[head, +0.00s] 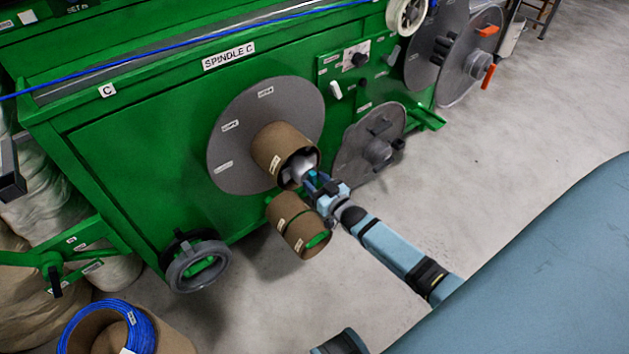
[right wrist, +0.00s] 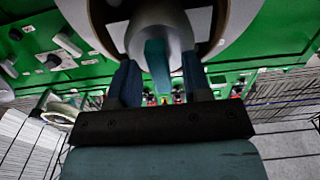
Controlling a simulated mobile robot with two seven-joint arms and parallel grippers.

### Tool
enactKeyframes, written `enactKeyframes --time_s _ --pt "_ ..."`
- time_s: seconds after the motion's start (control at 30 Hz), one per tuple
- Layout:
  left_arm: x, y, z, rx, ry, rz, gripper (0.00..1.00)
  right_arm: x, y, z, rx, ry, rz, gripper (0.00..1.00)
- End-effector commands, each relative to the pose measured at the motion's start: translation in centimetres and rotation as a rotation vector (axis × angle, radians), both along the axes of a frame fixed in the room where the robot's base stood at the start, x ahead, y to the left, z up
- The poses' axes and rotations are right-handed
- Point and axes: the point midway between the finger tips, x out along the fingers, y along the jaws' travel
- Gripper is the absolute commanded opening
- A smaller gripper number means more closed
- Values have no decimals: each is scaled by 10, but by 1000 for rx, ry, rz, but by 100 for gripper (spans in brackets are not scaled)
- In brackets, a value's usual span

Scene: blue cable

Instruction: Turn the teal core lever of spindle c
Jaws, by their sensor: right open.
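Spindle C is on the green machine (head: 150,150), with a grey disc (head: 232,110) and a brown cardboard core (head: 278,146) on its shaft. A rounded grey hub end shows at the core's mouth (head: 299,170). The teal core lever (head: 312,174) sticks out from the hub; it also shows in the right wrist view (right wrist: 157,62). My right gripper (head: 322,182) is open in front of the hub. In the right wrist view its two dark blue fingers (right wrist: 160,80) stand on either side of the lever, with gaps visible. My left gripper is not in view.
A second brown core (head: 290,222) sits just below the spindle, close to my right gripper. Another grey disc (head: 352,160) is to the right. A blue cable coil (head: 140,325) lies at lower left. Grey floor (head: 490,140) is open at right.

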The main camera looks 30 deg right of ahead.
Motion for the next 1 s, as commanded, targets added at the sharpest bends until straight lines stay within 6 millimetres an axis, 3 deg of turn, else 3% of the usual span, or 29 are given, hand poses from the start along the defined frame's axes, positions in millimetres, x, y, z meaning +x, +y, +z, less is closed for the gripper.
enactKeyframes --time_s 0.53,0.73,1.0 --pt "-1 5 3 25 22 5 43 -111 -8 1 -1 1 1 45" --pt "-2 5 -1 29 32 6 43 -128 -10 1 -1 -1 0 45" --pt "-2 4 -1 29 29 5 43 -130 -10 1 -1 -1 0 45"
